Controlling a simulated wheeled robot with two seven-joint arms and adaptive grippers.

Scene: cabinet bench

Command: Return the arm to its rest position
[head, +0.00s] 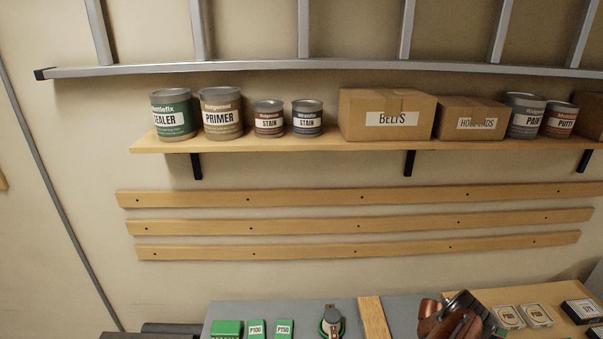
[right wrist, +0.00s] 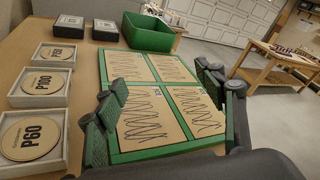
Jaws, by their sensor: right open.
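My right gripper (right wrist: 162,80) shows in the right wrist view with its two dark fingers spread wide apart, one at the left and one at the right. It is open and nothing is between its fingers. Beyond and between the fingers lies a green-framed board (right wrist: 157,82) with brown panels bearing dark scribbled lines. I cannot tell the exact gap between the fingers and this board. My left gripper is in neither view.
In the head view, a shelf (head: 290,145) holds cans and cardboard boxes, with wooden strips (head: 350,225) below. Green packs (head: 284,328) lie on the bench.

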